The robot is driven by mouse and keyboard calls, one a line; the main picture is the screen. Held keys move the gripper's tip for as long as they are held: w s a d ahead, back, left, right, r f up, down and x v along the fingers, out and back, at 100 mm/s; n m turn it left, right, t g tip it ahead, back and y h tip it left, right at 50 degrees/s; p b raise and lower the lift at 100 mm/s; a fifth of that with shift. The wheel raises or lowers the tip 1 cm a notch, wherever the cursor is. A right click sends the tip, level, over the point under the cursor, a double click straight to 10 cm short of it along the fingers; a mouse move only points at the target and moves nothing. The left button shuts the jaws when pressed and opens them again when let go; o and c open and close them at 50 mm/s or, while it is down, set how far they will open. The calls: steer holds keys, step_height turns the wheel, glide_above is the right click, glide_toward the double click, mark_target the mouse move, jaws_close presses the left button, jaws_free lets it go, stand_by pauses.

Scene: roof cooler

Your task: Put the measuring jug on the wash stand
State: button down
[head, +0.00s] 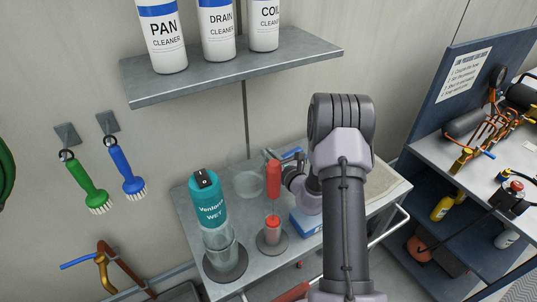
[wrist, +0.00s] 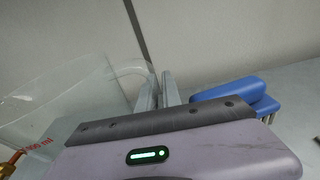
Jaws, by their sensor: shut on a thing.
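The measuring jug (wrist: 60,85) is clear, with red marking, and fills the left of the wrist view. Its handle (wrist: 135,68) lies at the fingers of my gripper (wrist: 158,92), which is shut on it. In the head view the jug (head: 248,184) shows faintly over the grey wash stand (head: 265,266), toward its back. My gripper (head: 280,164) is just right of it there, partly hidden by the red item and my arm. I cannot tell whether the jug's base touches the top.
A blue object (wrist: 235,90) lies right of my fingers. A shelf (head: 235,68) with cleaner bottles hangs above. A blue rack (head: 440,165) stands right.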

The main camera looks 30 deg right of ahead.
steer(key=c, duration=1.5)
jaws_free()
steer(key=shift+o, duration=0.2)
steer(key=s+r+p, duration=0.2)
steer(key=s, duration=1.5)
steer(key=shift+s+r, duration=0.2)
steer(key=shift+r, duration=0.05)
